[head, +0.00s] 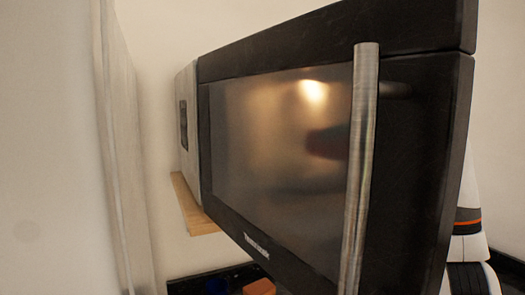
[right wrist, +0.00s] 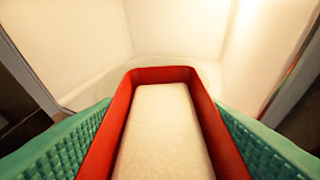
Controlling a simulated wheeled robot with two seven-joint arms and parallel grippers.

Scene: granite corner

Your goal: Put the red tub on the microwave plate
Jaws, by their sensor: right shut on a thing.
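My right gripper (right wrist: 160,130) is shut on the red tub (right wrist: 118,105), with a green textured finger on each side. The tub is an open rectangle with a pale, grainy inside. In the right wrist view it is inside the bright microwave cavity, above or on the pale round plate (right wrist: 103,82); I cannot tell if they touch. In the head view the microwave door (head: 280,140) fills the middle, dark with a metal handle (head: 360,170). It hides the tub, plate and right gripper. My left gripper is not in view.
The microwave's grey side (head: 187,125) stands over a wooden shelf (head: 192,208). A pale panel (head: 115,150) stands at the left. The cavity walls (right wrist: 180,30) are close around the tub.

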